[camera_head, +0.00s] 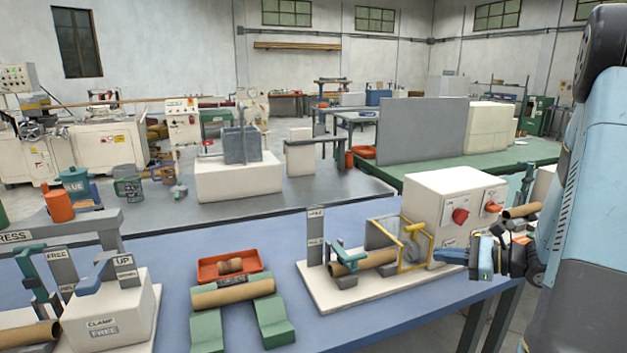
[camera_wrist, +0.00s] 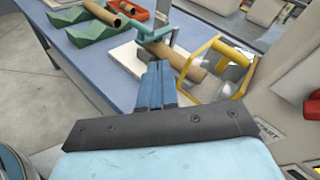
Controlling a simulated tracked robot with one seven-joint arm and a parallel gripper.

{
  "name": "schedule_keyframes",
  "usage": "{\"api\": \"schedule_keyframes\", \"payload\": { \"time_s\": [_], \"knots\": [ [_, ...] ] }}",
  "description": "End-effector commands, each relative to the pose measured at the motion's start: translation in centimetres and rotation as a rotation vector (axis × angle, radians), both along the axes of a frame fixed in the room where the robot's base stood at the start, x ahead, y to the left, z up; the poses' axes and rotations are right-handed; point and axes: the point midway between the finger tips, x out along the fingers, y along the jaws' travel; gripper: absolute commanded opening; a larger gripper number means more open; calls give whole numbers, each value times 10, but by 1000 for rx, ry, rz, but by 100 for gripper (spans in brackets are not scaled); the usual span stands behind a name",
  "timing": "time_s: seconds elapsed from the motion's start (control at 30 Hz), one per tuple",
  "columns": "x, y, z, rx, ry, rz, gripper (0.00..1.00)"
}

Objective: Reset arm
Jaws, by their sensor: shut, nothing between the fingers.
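My gripper (camera_head: 449,257) is at the right end of the blue table (camera_head: 370,315), close to the yellow guard (camera_head: 412,262) of the winder. In the wrist view its blue fingers (camera_wrist: 157,88) are together with nothing between them. The winder's cream box (camera_head: 432,205) with red knobs stands just behind it. A cardboard tube (camera_head: 366,263) lies on the winder's pale base (camera_head: 325,285), left of the yellow guard. My light blue arm fills the right edge of the head view and hides what is behind it.
A red tray (camera_head: 213,269) and green V-shaped blocks (camera_head: 272,322) bearing a tube (camera_head: 232,292) are at the table's middle. A clamp fixture (camera_head: 105,318) is at the left. A grey panel (camera_head: 422,132) stands behind on a green table. Bare blue table lies between the blocks and the winder.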

Motion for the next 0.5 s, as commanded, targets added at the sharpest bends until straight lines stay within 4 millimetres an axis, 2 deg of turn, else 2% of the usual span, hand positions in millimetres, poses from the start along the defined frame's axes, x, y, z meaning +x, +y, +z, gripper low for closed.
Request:
{"api": "schedule_keyframes", "payload": {
  "time_s": [0.03,0.2,0.5],
  "knots": [
    [-6,14,10,-45,-15,56,0],
    [-32,51,33,-207,-56,240,0],
    [-83,93,64,-517,-157,529,0]
  ]
}}
